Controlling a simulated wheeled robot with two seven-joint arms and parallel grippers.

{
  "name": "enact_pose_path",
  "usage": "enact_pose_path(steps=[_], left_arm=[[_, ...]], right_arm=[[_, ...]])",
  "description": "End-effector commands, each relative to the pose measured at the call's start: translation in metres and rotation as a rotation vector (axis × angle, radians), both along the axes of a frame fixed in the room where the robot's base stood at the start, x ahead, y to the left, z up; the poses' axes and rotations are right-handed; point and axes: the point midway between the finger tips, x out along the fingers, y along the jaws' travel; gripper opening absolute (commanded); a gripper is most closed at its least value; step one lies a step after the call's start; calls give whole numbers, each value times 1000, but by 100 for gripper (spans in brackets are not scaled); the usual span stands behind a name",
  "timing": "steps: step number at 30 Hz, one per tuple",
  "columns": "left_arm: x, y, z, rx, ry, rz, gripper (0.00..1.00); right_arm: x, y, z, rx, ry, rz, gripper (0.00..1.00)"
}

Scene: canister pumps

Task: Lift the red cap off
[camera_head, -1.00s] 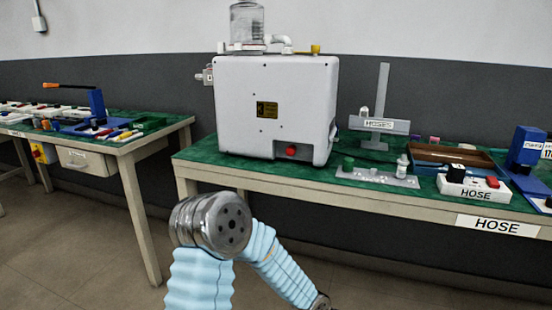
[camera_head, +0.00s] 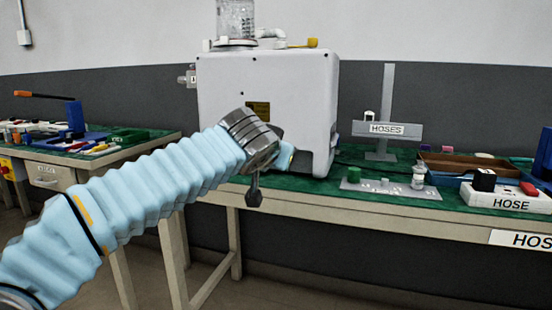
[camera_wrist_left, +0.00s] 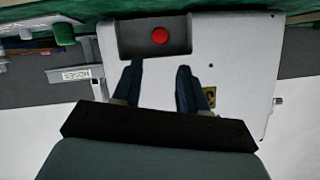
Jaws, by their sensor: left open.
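The red cap (camera_wrist_left: 160,36) sits in a dark recess low on the front of the white canister pump (camera_wrist_left: 236,55); the wrist view is upside down. My left gripper (camera_wrist_left: 159,68) is open and empty, its two dark fingers pointing toward the recess with the cap just beyond and between the tips. In the head view the pump (camera_head: 300,85) stands on the green bench, and my left arm and wrist hide the recess and the cap. My fingertips are not clear there. My right gripper is not in view.
A grey HOSES stand (camera_head: 388,129), a grey plate (camera_head: 390,190) with small parts, a brown tray (camera_head: 465,163) and a white HOSE box (camera_head: 508,203) stand right of the pump. A glass jar (camera_head: 235,20) tops the pump. Another bench (camera_head: 110,160) is at left.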

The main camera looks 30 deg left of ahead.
Motion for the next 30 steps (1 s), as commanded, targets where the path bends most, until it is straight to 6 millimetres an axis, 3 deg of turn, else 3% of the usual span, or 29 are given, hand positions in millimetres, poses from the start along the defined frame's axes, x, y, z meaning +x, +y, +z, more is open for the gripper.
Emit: enact_pose_path(steps=[9, 15, 21, 30], left_arm=[[62, 22, -27, 0, 5, 0, 43], [91, 32, -39, -1, 4, 0, 43], [104, 37, -44, 0, 2, -1, 43], [105, 37, -45, 0, 2, -2, 40]], right_arm=[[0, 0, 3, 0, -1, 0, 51], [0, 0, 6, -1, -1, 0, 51], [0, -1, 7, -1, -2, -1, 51], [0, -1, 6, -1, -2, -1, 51]])
